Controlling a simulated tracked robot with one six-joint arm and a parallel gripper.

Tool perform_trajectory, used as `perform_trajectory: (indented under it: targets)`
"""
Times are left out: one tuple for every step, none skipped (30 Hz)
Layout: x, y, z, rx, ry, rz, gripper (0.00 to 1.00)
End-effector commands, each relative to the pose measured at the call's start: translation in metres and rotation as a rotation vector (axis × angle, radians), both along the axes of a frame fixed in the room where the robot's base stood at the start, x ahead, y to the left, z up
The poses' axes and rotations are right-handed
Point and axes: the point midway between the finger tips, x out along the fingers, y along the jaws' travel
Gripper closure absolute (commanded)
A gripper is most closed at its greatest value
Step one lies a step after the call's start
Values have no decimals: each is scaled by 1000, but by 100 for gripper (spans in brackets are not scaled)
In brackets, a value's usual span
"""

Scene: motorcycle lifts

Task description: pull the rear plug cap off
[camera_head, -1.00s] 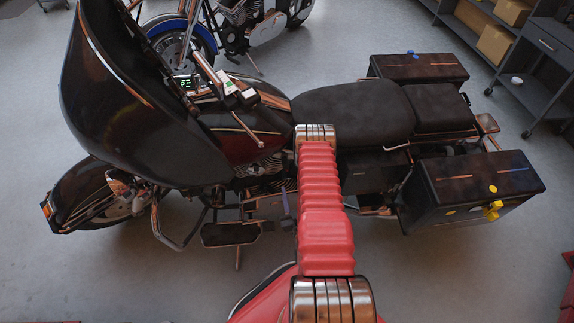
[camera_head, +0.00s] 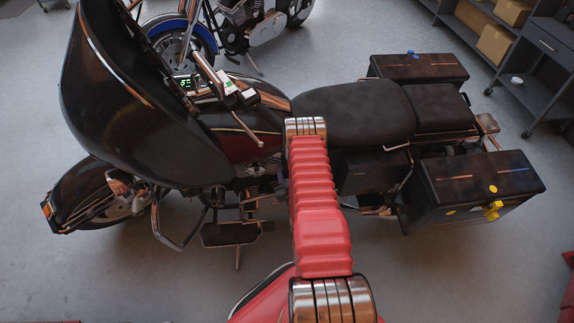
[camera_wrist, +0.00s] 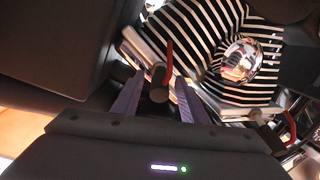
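A dark plug cap (camera_wrist: 158,86) with a red lead (camera_wrist: 168,52) stands out from the striped, finned engine (camera_wrist: 185,40) in the wrist view. My gripper (camera_wrist: 159,76) is open, its two purple fingers on either side of this cap. Gaps show between the cap and both fingers. A second dark cap (camera_wrist: 262,116) with a red lead (camera_wrist: 290,124) is at the right; I cannot tell from the wrist view alone which is the rear one. In the head view my red arm covers much of the engine, and the gripper is hidden.
A round chrome cover (camera_wrist: 241,60) sits between the caps. A large black panel (camera_wrist: 50,45) is close at the upper left. The motorcycle's seat (camera_head: 355,112) and saddlebag (camera_head: 475,190) lie right of my arm. Open floor (camera_head: 140,275) is in front.

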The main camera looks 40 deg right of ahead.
Motion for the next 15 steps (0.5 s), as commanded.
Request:
perform_trajectory:
  targets:
    - [2,-1,0,0,-1,0,60]
    - [3,-2,0,0,-1,0,60]
    - [3,-2,0,0,-1,0,60]
    - [4,-2,0,0,-1,0,60]
    - [3,-2,0,0,-1,0,60]
    - [3,-2,0,0,-1,0,60]
    - [3,-2,0,0,-1,0,60]
    - [3,-2,0,0,-1,0,60]
    - [3,-2,0,0,-1,0,60]
    - [3,-2,0,0,-1,0,60]
    - [3,-2,0,0,-1,0,63]
    - [3,-2,0,-1,-1,-1,65]
    - [3,-2,0,-1,-1,-1,68]
    - [3,-2,0,-1,-1,-1,70]
    - [3,-2,0,-1,-1,-1,72]
